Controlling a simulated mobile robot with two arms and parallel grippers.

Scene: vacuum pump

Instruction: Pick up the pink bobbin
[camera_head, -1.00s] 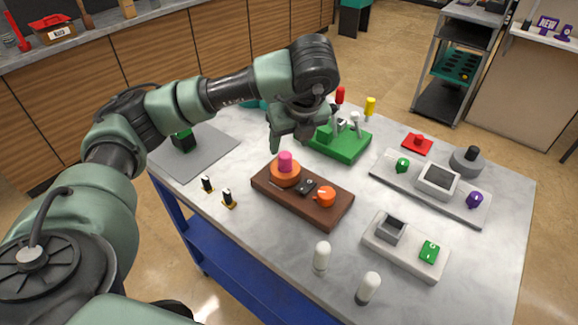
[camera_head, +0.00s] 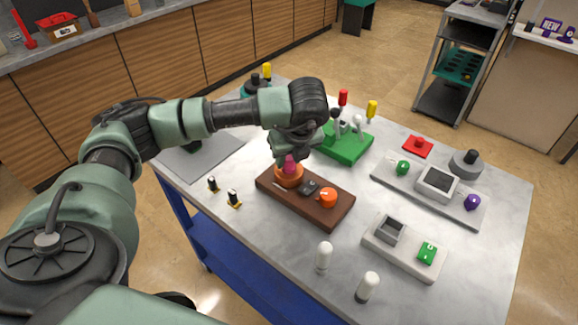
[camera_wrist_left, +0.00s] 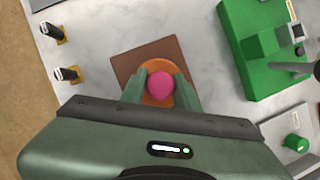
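The pink bobbin (camera_head: 290,165) stands upright on the round orange part (camera_head: 289,178) at the left end of the brown wooden block (camera_head: 318,207). In the left wrist view the bobbin (camera_wrist_left: 160,86) shows from above, centred between the two green fingers. My left gripper (camera_head: 287,158) is lowered over the bobbin and open, with a finger on either side (camera_wrist_left: 160,90). Narrow gaps seem to show between the fingers and the bobbin. My right gripper is in neither view.
A green fixture (camera_head: 343,147) stands close behind the block. A grey tray (camera_head: 408,185) is at the right. Bare tabletop lies between them.

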